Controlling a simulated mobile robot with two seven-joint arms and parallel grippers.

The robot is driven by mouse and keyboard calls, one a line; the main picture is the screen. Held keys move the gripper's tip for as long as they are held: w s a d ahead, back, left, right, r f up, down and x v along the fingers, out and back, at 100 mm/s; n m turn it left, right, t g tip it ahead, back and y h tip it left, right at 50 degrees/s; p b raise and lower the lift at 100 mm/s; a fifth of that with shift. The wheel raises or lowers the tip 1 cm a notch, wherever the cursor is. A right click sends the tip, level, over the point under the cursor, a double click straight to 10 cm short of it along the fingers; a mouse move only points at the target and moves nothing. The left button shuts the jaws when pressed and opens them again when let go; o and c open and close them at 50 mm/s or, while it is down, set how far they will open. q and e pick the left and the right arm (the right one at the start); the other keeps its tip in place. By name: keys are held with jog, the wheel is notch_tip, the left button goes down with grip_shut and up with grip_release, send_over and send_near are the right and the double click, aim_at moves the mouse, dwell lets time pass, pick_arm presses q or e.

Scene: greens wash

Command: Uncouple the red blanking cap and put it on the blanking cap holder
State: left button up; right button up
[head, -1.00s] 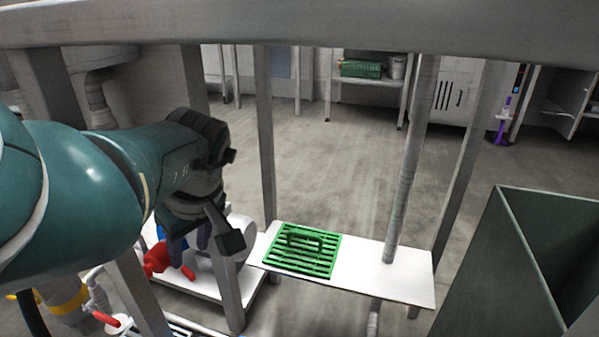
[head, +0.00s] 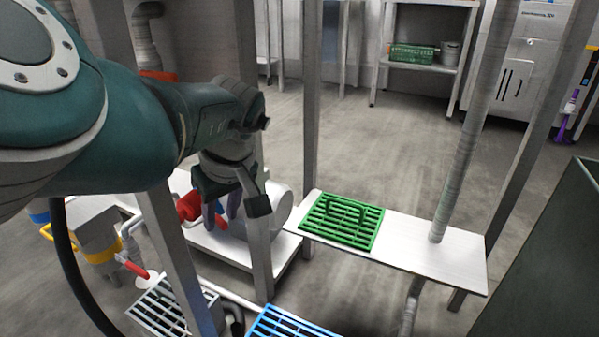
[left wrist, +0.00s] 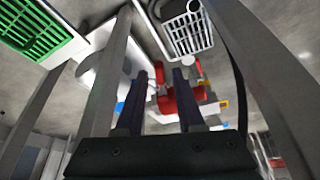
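My left gripper (head: 222,217) hangs over the low white platform behind a frame post. In the left wrist view its two dark fingers (left wrist: 160,98) are parallel and apart, with nothing held between them. A red fitting (head: 189,206) is just left of and partly behind the fingers in the head view. In the left wrist view red parts (left wrist: 170,103) show beyond and between the fingers, apart from them as far as I can tell. I cannot tell which red part is the blanking cap. I cannot make out the cap holder. My right gripper is out of view.
Grey posts (head: 250,150) stand close around my left arm. A white shelf (head: 440,245) carries a green grate (head: 342,220). A blue grate (head: 290,325), a grey grate (head: 165,303) and a red-handled valve (head: 133,268) lie low in front. Open floor lies beyond.

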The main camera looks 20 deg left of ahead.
pick_arm(q)
grip_shut()
dwell(0.3)
jog(key=n+b, duration=0.1)
jog(key=b, duration=0.3)
jog(key=w+n+g+b, duration=0.1)
jog(key=n+b, duration=0.1)
jog(key=b, duration=0.2)
jog(key=w+n+b, duration=0.1)
jog(key=b, duration=0.3)
jog(key=shift+d+g+b, duration=0.25)
jog(key=shift+g+b, duration=0.05)
jog(key=shift+b, duration=0.1)
jog(key=shift+o, duration=0.9)
grip_release()
